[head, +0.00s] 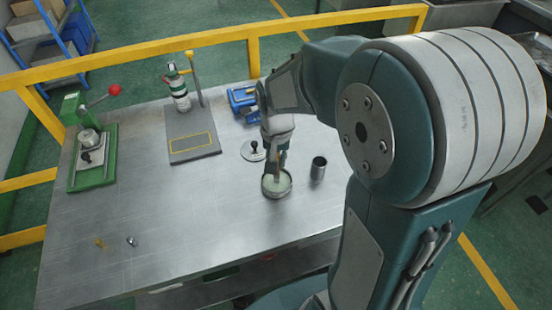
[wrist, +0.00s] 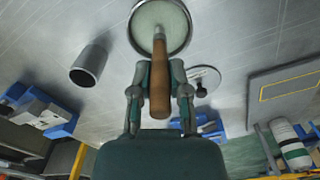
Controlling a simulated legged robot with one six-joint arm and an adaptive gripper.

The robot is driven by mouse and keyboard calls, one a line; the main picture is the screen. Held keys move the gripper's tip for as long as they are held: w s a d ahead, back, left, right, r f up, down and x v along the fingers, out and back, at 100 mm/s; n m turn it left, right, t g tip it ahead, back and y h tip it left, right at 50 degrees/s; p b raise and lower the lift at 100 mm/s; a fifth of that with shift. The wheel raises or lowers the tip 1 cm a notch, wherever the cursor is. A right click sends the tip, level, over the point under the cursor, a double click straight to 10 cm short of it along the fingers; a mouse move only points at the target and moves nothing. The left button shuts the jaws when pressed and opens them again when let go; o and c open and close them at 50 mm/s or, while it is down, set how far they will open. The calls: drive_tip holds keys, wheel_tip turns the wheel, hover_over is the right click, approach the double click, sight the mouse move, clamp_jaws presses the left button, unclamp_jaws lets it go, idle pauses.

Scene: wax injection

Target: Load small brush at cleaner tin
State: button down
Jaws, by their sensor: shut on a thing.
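My gripper (wrist: 159,98) is shut on the wooden handle of the small brush (wrist: 159,85), one finger on each side. The brush points down into the round cleaner tin (wrist: 186,40), and its head end lies within the tin's rim. The brush shows there only as a small brown bit (head: 281,164). Whether the bristles touch the content cannot be told.
A grey metal cup (head: 318,168) stands right of the tin. A round lid with a black knob (head: 254,151) lies behind it. A blue box (head: 242,101), a grey stand (head: 193,145) and a green press (head: 93,155) are farther off. The table's front left is mostly clear.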

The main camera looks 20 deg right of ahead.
drive_tip(key=shift+r, duration=3.3)
